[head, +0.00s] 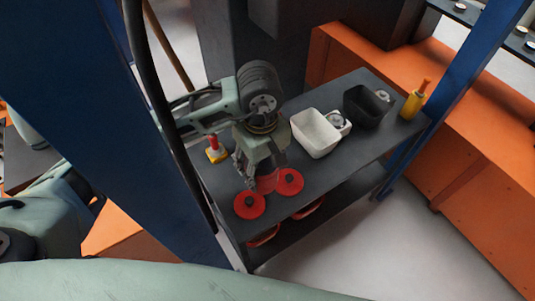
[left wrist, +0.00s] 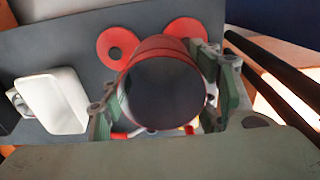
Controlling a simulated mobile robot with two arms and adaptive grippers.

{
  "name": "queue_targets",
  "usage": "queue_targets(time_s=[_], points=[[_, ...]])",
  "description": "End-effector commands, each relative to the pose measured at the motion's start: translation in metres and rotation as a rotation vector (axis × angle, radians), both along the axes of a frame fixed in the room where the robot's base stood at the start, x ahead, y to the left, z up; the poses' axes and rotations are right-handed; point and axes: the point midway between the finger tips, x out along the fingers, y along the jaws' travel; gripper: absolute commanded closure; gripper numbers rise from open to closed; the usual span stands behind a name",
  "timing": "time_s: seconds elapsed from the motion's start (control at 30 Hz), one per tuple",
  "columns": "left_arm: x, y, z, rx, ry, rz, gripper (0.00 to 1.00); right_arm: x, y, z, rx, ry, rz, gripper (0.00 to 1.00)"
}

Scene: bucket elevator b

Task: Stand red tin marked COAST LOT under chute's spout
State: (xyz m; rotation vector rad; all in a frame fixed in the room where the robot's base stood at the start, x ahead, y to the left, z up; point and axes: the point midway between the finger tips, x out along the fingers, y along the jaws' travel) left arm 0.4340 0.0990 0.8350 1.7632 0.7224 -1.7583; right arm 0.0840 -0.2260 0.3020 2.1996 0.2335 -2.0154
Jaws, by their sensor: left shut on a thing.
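My left gripper (head: 262,172) is shut on a red tin (head: 267,184) over the front left part of a dark shelf unit's top. In the left wrist view the tin (left wrist: 164,88) fills the middle, with a red rim and a dark round face, between the two fingers. No lettering shows on it, so I cannot read its marking. I cannot tell whether the tin touches the top. My right gripper is not in view. No chute spout can be made out for certain.
Two red discs (head: 249,204) (head: 289,181) lie by the tin. A white bin (head: 316,133), a black bin (head: 366,106) and a yellow bottle (head: 413,103) stand to the right. A red and yellow object (head: 216,150) is behind left. A blue post (head: 455,75) rises at right.

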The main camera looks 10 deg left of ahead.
Motion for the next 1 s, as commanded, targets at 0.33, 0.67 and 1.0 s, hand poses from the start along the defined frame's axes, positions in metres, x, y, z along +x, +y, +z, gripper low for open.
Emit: queue_targets(time_s=[0.33,0.67,1.0], points=[[0.062,0.018,-0.038,-0.001,0.001,0.001,0.91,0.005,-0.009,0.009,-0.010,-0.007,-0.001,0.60],[0.068,0.020,-0.069,-0.001,0.004,-0.001,0.91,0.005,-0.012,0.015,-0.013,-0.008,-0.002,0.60],[0.069,0.021,-0.083,-0.001,-0.001,-0.002,0.91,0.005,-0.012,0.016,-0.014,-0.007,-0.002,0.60]])
